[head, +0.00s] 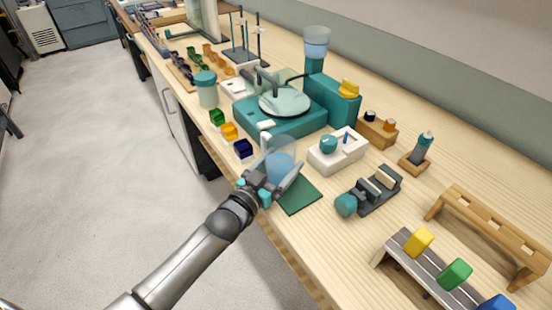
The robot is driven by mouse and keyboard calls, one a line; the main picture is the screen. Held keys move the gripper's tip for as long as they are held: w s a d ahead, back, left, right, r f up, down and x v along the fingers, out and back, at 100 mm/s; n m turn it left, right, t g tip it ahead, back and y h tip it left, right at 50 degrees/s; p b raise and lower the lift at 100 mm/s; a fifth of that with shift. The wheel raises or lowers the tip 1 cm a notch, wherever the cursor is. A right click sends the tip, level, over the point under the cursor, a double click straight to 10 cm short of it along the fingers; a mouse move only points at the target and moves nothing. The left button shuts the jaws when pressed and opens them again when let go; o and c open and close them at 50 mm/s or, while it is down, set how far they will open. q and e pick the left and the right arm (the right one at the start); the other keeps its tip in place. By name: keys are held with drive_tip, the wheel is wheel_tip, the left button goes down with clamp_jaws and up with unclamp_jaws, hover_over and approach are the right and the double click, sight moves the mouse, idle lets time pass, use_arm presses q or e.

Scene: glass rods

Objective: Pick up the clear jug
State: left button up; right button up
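The clear jug (281,164) holds blue liquid and stands upright at the front edge of the bench, by a dark green mat (298,196). My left gripper (278,178) is at the jug's near side, with a light finger reaching along its right side. The gripper and its wrist hide the jug's lower part. I cannot tell whether the fingers press on the jug or whether its base touches the mat. My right gripper is not in view.
A teal machine with a round plate (284,101) stands behind the jug. A white box with a teal knob (338,150) is to its right. Small coloured blocks (229,131) lie to its left. A grey rack (430,268) with coloured pieces is at the lower right.

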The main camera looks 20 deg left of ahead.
use_arm(q)
drive_tip(key=c, duration=1.1)
drive_tip(key=shift+o, duration=0.2)
wheel_tip(320, 180, up, 20)
drive_tip(key=p, duration=0.6)
